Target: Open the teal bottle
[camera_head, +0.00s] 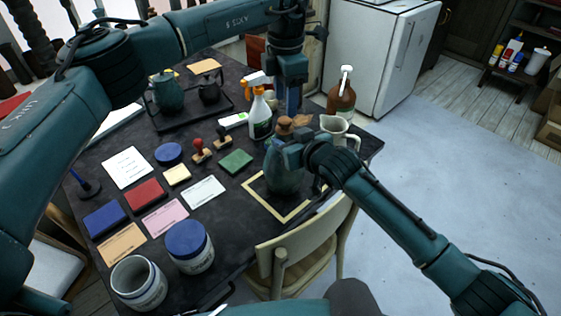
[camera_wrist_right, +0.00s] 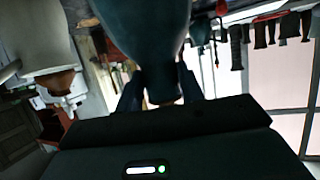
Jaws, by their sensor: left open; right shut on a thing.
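The teal bottle (camera_head: 282,178) is upright at the right side of the table, over the far part of a yellow square outline (camera_head: 264,206). Its brown stopper (camera_head: 285,124) shows at the top. My right gripper (camera_head: 291,150) reaches in from the right and is shut on the bottle's neck. In the right wrist view the bottle (camera_wrist_right: 150,30) appears upside down, its neck between the fingers and brown at its end. My left gripper (camera_head: 292,108) points down just above the stopper, open. Its fingertips are partly hard to make out.
A white spray bottle (camera_head: 260,118), a brown jug (camera_head: 341,100) and a pale pitcher (camera_head: 336,128) stand close to the bottle. A chair (camera_head: 300,245) is at the near table edge. Cards, stamps and jars cover the left side of the table.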

